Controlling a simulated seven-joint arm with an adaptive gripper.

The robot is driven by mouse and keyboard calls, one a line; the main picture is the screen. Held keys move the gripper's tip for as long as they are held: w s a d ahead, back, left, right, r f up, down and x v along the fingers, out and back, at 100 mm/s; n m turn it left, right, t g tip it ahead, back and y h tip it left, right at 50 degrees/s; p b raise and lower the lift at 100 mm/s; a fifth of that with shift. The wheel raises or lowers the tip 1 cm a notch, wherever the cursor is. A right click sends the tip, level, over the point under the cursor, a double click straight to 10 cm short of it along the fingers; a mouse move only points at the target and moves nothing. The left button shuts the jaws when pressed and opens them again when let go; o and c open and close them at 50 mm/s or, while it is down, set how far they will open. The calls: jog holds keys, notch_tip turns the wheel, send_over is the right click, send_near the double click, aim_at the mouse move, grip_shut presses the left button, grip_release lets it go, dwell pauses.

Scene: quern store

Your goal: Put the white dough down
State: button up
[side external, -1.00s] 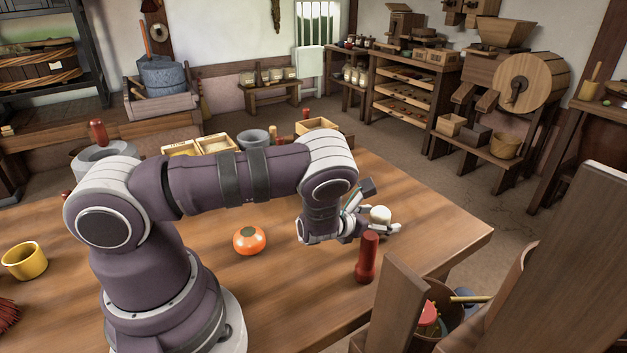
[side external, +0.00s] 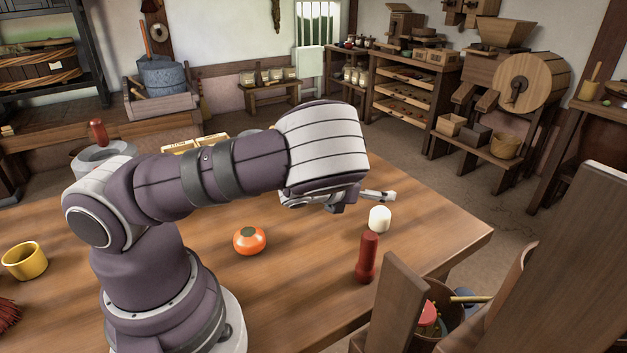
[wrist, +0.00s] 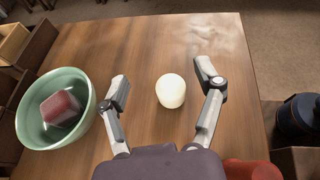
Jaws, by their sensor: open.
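The white dough (side external: 379,218) is a small rounded lump standing on the wooden table (side external: 300,265), behind the dark red cylinder. It also shows in the wrist view (wrist: 171,91), resting on the bare tabletop between and beyond my two fingers. My gripper (wrist: 166,84) is open and empty, with a gap on both sides of the dough. In the side view only one finger (side external: 378,196) shows clearly, above and behind the dough; my arm hides the rest.
A green bowl (wrist: 88,118) with a dark red block (wrist: 62,107) in it stands left of my gripper in the wrist view. The red cylinder (side external: 367,257) stands near the dough. An orange persimmon-like fruit (side external: 249,240) and a yellow cup (side external: 25,261) are on the table.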

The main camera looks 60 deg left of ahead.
jog(key=s+d+r+n+g, duration=0.2)
jog(key=s+r+n, duration=0.2)
jog(key=n, duration=0.7)
jog(key=s+d+r+n+g+h, duration=0.1)
jog(key=s+r+n+g, duration=0.2)
jog(key=s+n, duration=0.6)
jog(key=s+d+r+n+g+h, duration=0.1)
jog(key=s+r+n, duration=0.4)
jog(key=n, duration=0.7)
jog(key=shift+s+d+r+n+g, duration=0.2)
jog(key=shift+s+d+n+g, duration=0.2)
jog(key=shift+s+d+g, duration=0.35)
